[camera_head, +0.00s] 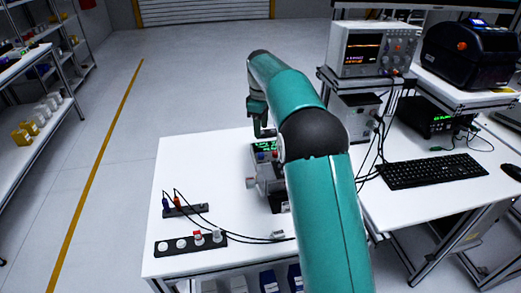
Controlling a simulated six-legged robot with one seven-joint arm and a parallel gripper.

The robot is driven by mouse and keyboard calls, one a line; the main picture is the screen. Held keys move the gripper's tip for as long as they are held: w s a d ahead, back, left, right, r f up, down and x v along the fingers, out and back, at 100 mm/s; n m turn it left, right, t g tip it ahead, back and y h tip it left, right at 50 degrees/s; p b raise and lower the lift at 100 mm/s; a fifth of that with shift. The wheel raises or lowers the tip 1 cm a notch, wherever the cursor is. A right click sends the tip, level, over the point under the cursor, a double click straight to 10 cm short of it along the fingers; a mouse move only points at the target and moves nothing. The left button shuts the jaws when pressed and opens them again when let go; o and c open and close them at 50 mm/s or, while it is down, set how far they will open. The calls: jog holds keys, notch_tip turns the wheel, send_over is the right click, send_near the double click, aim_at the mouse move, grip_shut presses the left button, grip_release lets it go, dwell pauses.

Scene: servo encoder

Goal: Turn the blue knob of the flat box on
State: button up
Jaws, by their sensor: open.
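The flat box (264,146) stands on the white table, with a green lit display on top. My arm hides its right part. A small blue spot that looks like the blue knob (261,156) shows below the display, beside a red one. Its turned position is too small to tell. My gripper (264,134) is open and points down above the far side of the box display. It appears empty, and I cannot tell whether it touches the box.
A grey device with a light knob (251,183) sits just in front of the box. Black strips with sockets and white knobs (190,244) and loose cables lie at the front left. The oscilloscope (368,48) and keyboard (432,171) are at right. The table's left side (195,165) is clear.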

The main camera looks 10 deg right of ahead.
aim_at(261, 154)
notch_tip(261, 154, down, 11)
jog(key=shift+s+r, duration=0.1)
dwell(0.3)
grip_shut()
